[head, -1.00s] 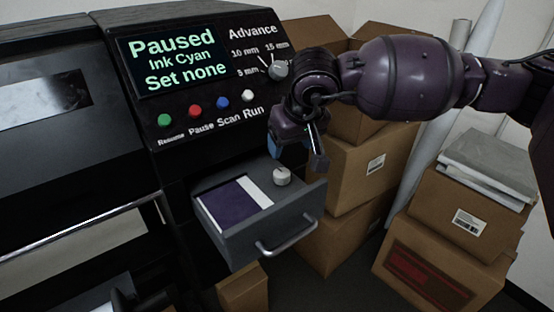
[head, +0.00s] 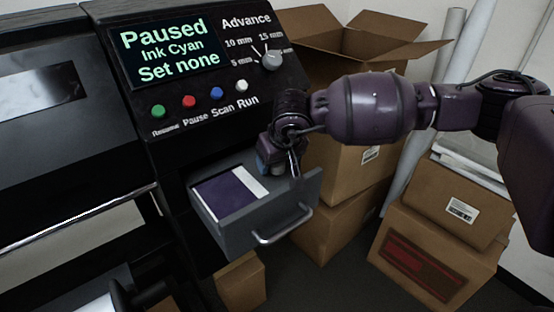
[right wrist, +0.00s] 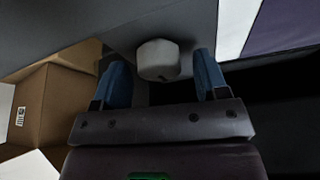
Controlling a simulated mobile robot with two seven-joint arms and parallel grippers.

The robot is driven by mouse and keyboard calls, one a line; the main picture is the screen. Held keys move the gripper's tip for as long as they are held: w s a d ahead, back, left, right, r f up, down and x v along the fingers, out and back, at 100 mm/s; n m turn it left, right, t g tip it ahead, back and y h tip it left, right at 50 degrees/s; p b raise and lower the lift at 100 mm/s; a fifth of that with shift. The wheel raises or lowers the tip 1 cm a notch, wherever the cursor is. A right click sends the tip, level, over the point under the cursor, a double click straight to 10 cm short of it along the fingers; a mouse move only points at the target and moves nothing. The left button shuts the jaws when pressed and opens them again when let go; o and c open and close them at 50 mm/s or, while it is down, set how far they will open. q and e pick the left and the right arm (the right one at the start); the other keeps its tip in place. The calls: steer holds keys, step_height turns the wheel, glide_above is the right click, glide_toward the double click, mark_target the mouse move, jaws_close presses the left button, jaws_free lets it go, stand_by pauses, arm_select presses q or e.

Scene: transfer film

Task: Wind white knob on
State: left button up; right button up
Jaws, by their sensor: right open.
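The white knob (right wrist: 158,60) stands in the open drawer (head: 250,232) of the black machine. In the right wrist view it lies between the tips of the two blue fingers, with a gap on each side. In the head view my right gripper (head: 278,168) hides it. My right gripper is open, pointing down over the drawer's right end; it also shows in the right wrist view (right wrist: 161,72). A grey-white dial (head: 272,60) sits on the panel under the word Advance. My left gripper is not in view.
The panel screen (head: 172,52) reads Paused, Ink Cyan, Set none. Green, red, blue and white buttons sit below it. A purple and white item (head: 225,195) lies in the drawer. Cardboard boxes (head: 440,255) stand to the right, one open-topped box (head: 345,45) behind my arm.

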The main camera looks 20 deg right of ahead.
steer(key=c, duration=0.9)
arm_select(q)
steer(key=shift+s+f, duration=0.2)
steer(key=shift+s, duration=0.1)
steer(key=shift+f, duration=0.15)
arm_select(e)
steer(key=shift+m, duration=0.4)
